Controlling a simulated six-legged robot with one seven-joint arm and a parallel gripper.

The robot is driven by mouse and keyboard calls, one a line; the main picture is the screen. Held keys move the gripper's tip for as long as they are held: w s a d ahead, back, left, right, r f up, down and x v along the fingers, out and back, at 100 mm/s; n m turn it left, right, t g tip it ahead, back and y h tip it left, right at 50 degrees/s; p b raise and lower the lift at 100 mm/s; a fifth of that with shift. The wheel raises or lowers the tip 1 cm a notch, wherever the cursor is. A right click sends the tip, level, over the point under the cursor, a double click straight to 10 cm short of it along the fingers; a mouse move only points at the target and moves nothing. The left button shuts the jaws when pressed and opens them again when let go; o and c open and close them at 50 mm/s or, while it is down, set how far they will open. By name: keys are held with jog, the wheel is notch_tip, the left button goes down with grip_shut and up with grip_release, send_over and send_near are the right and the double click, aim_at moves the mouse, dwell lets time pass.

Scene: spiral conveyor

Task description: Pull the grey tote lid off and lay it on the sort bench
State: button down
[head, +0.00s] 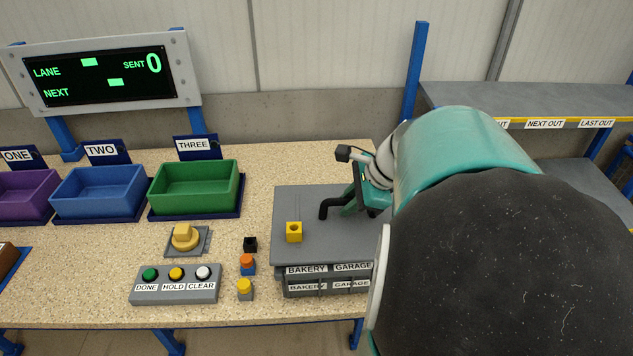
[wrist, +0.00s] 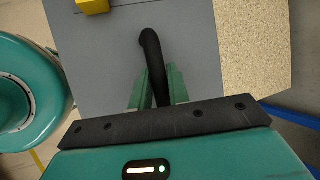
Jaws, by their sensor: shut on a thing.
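The grey tote lid (head: 285,254) lies flat on top of the grey tote (head: 330,285) at the right end of the sort bench (head: 110,248). A black handle (head: 326,207) arches from the lid. My gripper (head: 358,203) is shut on this handle. In the wrist view the green fingers (wrist: 156,88) stand on both sides of the black handle (wrist: 150,45), with the grey lid (wrist: 100,60) below. A yellow block (head: 294,232) sits on the lid, apart from the handle. My arm hides the lid's right side and part of the tote.
Purple, blue (head: 97,190) and green (head: 195,187) bins stand at the back left. A button box (head: 175,285), a yellow knob (head: 185,238) and several small blocks (head: 247,265) lie left of the tote. Bench between green bin and lid is clear. Shelves (head: 530,105) stand right.

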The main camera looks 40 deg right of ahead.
jog(key=shift+r, duration=0.15)
jog(key=shift+r, duration=1.85)
jog(key=shift+s, duration=0.1)
